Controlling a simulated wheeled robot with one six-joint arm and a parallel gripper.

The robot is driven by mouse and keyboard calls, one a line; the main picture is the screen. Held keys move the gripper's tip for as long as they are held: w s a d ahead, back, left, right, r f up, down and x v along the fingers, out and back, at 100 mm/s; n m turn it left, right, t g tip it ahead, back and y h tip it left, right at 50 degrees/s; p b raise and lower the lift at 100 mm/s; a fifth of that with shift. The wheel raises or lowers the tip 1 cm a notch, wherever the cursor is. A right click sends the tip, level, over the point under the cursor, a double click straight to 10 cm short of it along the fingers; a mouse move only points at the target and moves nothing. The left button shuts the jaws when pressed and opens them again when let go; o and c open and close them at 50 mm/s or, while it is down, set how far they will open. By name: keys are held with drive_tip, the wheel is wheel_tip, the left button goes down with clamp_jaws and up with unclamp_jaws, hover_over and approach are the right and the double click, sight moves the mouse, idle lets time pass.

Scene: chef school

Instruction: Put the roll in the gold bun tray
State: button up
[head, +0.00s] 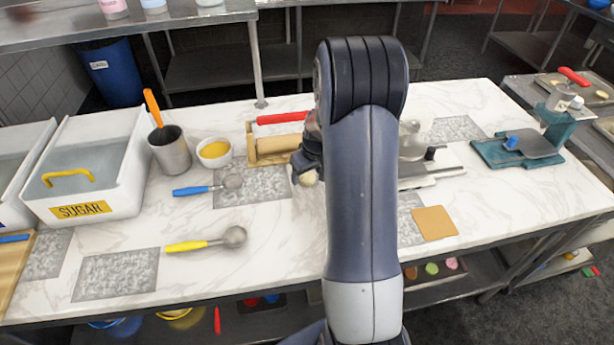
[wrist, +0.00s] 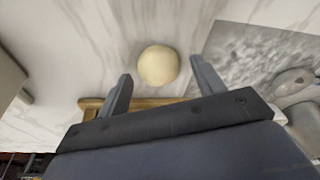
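The roll, a pale cream ball (wrist: 158,65), lies on the white marble counter in the wrist view. It sits between and just beyond the tips of my gripper (wrist: 160,78), whose two fingers are apart with a gap on each side of it.
A speckled mat (head: 265,193) with a blue-handled scoop (head: 200,189) lies left of the gripper. A white slicer-like device (head: 425,172) is right of my arm.

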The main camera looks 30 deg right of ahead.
drive_tip(key=c, duration=0.8)
